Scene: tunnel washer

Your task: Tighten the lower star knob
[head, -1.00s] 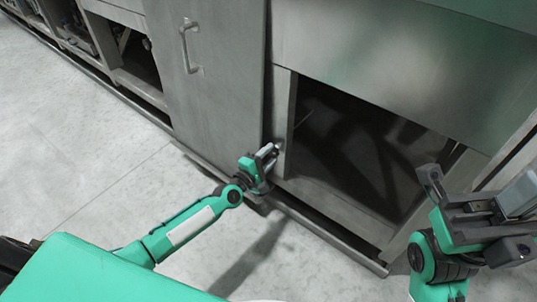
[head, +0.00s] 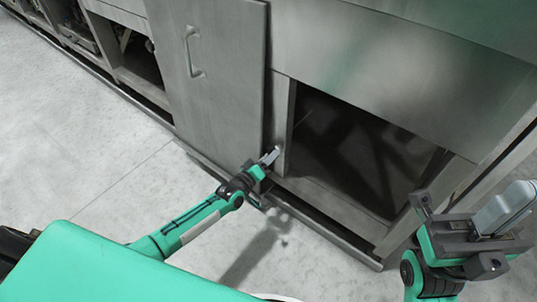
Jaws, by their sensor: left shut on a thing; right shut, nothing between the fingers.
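My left gripper (head: 270,156) is at the lower edge of the tall grey door panel (head: 212,85), against the post (head: 285,115) left of the dark opening. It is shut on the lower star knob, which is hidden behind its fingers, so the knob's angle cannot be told. My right gripper (head: 503,209) is shut and empty. It is at the lower right, in front of the machine and apart from it.
The machine's dark opening (head: 345,150) is right of the post, with a grey sill below it. A handle (head: 191,52) is on the door panel. The pale floor (head: 80,150) is clear at the left.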

